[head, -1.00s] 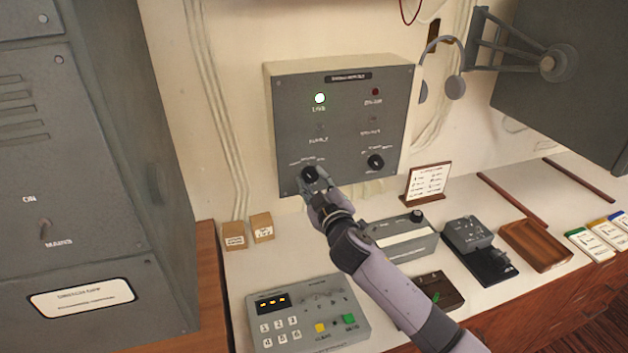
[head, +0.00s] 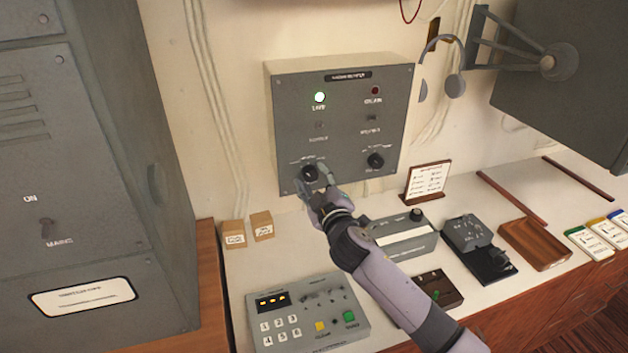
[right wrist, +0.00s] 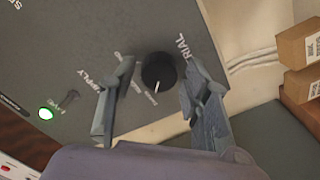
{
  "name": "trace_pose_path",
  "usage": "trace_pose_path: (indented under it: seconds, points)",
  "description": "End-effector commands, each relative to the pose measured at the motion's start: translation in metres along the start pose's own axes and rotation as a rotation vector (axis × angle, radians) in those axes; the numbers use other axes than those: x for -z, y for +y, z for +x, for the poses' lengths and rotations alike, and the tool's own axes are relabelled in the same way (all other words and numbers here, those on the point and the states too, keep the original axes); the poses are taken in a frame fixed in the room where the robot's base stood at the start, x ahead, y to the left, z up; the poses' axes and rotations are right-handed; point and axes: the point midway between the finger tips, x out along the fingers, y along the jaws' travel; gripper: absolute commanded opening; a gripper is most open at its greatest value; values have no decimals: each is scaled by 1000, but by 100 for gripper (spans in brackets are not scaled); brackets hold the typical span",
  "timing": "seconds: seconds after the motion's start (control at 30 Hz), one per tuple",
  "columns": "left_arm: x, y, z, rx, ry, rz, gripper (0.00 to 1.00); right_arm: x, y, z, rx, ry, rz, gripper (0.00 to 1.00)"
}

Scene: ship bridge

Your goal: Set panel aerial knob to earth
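The aerial knob (head: 309,173) is a black round knob at the lower left of the grey wall panel (head: 345,105). In the right wrist view the knob (right wrist: 158,71) carries a white pointer line, which points toward the bottom of that picture. The small position labels around it are too blurred or hidden to read. My right gripper (head: 311,178) is open at the knob. In the right wrist view its fingers (right wrist: 157,84) stand on either side of the knob, with gaps between. My left gripper is not in view.
A second black knob (head: 376,160) sits to the right on the panel. A lit green lamp (head: 320,97) and a dark red lamp (head: 376,91) are above. Below, the desk holds a keypad box (head: 308,312), small cartons (head: 262,225) and a sign stand (head: 427,181).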

Motion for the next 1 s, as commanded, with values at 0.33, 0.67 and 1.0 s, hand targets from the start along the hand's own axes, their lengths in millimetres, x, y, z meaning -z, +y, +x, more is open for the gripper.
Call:
trace_pose_path:
  seconds: [0.33, 0.67, 1.0]
  points:
    - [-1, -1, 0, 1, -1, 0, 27, 0, 0, 0, 0, -1, 1, 52]
    - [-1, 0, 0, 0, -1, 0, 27, -1, -1, -34, 2, 0, 1, 52]
    - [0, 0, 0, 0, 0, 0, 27, -1, -1, -99, 2, -1, 2, 52]
